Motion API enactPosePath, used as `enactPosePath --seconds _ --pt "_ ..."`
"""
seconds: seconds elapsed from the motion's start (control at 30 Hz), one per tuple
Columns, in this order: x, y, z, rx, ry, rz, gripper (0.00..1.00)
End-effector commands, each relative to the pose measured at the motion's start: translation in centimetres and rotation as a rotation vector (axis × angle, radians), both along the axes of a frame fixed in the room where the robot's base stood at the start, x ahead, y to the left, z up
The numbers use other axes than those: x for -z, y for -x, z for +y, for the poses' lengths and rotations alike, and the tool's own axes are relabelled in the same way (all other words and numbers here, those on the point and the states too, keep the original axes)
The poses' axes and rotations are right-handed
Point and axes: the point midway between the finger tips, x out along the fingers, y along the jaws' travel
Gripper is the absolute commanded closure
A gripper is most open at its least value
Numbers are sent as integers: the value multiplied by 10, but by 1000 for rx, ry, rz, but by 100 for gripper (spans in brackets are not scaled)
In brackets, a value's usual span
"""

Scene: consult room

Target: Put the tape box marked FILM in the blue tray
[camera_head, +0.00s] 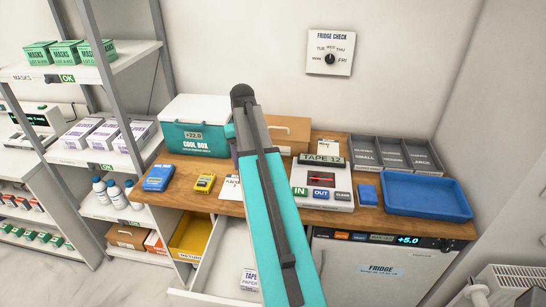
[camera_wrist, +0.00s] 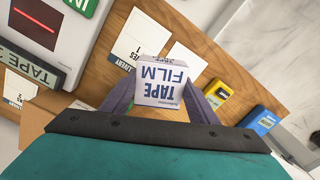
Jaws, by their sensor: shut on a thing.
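The white tape box marked FILM (camera_wrist: 160,92) is between the two grey fingers of my gripper (camera_wrist: 159,104) in the wrist view. My gripper is shut on it, with the lettered face toward the camera. The box appears to be over the wooden counter, near white paper cards. In the head view my arm hides the box and most of my gripper. The blue tray (camera_head: 430,207) lies on the right end of the counter in the head view and looks empty. It is outside the wrist view.
A cool box (camera_head: 195,125) stands left. An open drawer (camera_head: 222,270) below holds another tape box (camera_head: 250,280).

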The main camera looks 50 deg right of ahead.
Motion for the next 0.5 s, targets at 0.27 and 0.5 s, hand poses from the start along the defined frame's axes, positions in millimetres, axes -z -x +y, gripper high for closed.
enactPosePath --seconds 0.27,0.5 --pt "22 -38 86 -240 0 0 68" --pt "38 -60 160 -443 0 0 68"
